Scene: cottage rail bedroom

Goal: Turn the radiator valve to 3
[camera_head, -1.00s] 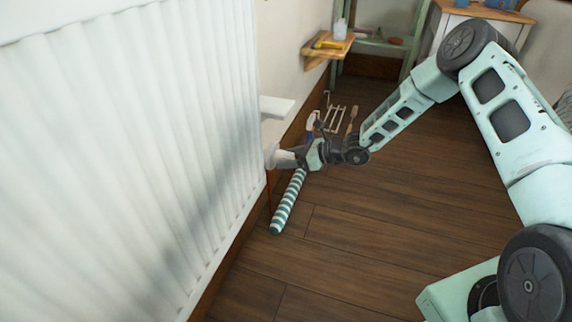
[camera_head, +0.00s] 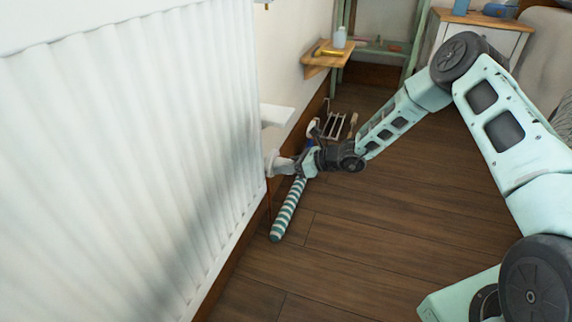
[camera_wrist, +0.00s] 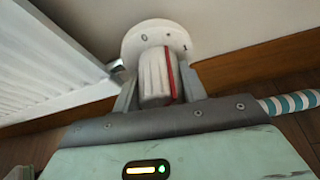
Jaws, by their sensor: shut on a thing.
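The white radiator valve (camera_wrist: 154,76) sits between the two fingers of my gripper (camera_wrist: 158,92) in the wrist view. The valve has a ribbed knob with a red line along its right side. In the head view, my gripper (camera_head: 289,165) is at the lower right end of the white radiator (camera_head: 130,140), shut on the valve, which is mostly hidden there.
A teal-and-white striped roll (camera_head: 287,210) lies on the floor just below my gripper. A small wooden shelf (camera_head: 318,69) is on the wall beyond. A white cabinet (camera_head: 478,45) stands at the back. The wooden floor (camera_head: 350,255) is open to the right.

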